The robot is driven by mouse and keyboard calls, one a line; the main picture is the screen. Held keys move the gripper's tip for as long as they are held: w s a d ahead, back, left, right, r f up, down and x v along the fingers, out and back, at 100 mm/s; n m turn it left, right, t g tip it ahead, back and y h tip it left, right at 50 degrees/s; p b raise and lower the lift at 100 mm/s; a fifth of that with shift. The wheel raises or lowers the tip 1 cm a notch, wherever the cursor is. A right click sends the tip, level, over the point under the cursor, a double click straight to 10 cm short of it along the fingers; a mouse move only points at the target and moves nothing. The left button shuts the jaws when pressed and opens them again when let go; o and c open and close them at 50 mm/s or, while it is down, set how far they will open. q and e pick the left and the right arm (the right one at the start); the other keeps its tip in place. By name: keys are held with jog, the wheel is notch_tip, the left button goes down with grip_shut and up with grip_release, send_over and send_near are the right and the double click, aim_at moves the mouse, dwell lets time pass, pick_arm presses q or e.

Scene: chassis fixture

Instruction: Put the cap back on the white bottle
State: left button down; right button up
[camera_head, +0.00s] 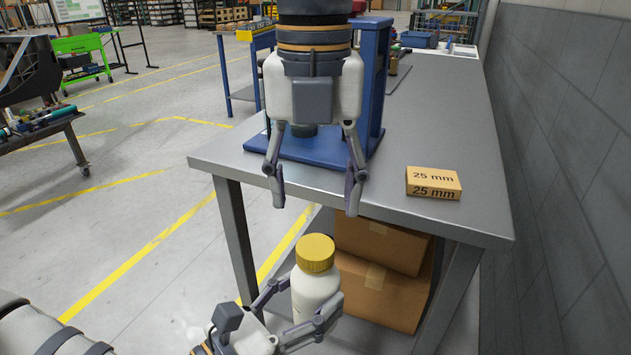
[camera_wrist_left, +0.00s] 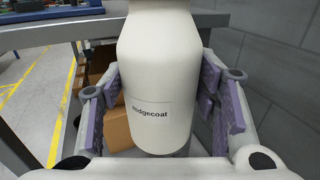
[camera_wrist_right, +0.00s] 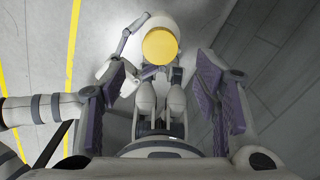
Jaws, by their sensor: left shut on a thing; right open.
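The white bottle (camera_head: 316,291) stands upright in front of the table, held in the air by my left gripper (camera_head: 303,303), which is shut around its body. The gold-yellow cap (camera_head: 316,252) sits on top of the bottle; how tightly it is seated cannot be told. The left wrist view shows the bottle's label (camera_wrist_left: 150,114) between the finger pads, with its top out of frame. My right gripper (camera_head: 315,203) is open and empty, pointing down above the cap. The right wrist view shows the cap (camera_wrist_right: 160,46) from above, beyond the open fingers and apart from them.
The grey table (camera_head: 440,110) lies behind the bottle. A small orange "25 mm" box (camera_head: 432,183) and a blue fixture (camera_head: 372,75) stand on it, the fixture partly behind my right arm. Cardboard boxes (camera_head: 385,290) sit below the tabletop. A grey wall (camera_head: 570,130) is at right.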

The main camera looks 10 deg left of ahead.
aim_at(315, 246)
jog(key=shift+f, duration=0.1)
notch_tip(315, 246, down, 8)
jog(key=shift+r, duration=0.1)
dwell(0.3)
